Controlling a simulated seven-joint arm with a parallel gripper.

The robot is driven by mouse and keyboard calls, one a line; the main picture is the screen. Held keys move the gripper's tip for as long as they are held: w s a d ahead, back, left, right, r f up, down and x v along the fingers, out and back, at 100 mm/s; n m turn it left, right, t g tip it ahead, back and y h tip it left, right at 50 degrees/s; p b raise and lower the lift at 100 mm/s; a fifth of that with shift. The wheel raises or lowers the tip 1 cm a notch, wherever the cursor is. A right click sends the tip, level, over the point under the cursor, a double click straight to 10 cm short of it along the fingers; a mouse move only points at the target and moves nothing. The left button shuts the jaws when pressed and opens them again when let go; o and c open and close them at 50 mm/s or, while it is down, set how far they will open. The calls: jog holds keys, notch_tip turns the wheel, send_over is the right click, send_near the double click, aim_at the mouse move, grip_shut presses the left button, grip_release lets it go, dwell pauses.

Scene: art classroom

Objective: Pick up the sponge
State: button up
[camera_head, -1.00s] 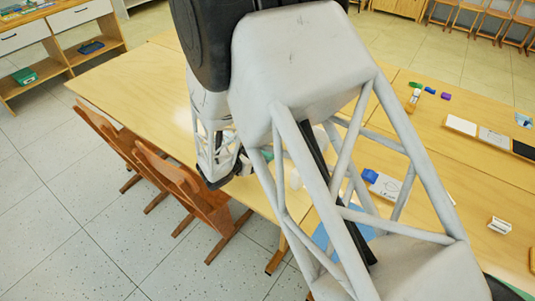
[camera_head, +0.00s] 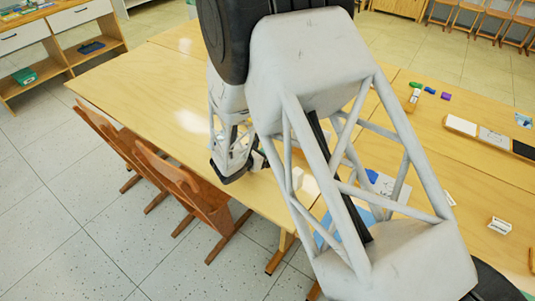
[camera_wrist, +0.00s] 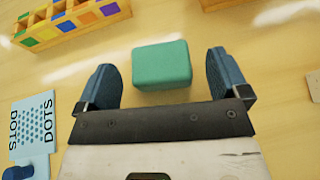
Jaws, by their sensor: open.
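The sponge is most likely the green, rounded block (camera_wrist: 161,65) on the wooden table in the wrist view. It lies just ahead of my gripper (camera_wrist: 168,78), roughly centred between the two blue fingertips. The fingers are wide apart and nothing is held between them. I cannot tell the exact height of the fingers above the table. In the head view my own arm covers most of the area around the gripper, and the block cannot be made out clearly there.
A wooden box with coloured squares (camera_wrist: 70,22) stands at the upper left of the wrist view. A "DOTS" card (camera_wrist: 33,130) lies at left. Wooden chairs (camera_head: 180,190) stand along the table's near edge. The left tabletop (camera_head: 150,85) is clear.

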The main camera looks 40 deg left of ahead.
dwell(0.5)
jog(key=c, duration=1)
jog(key=shift+r, duration=5)
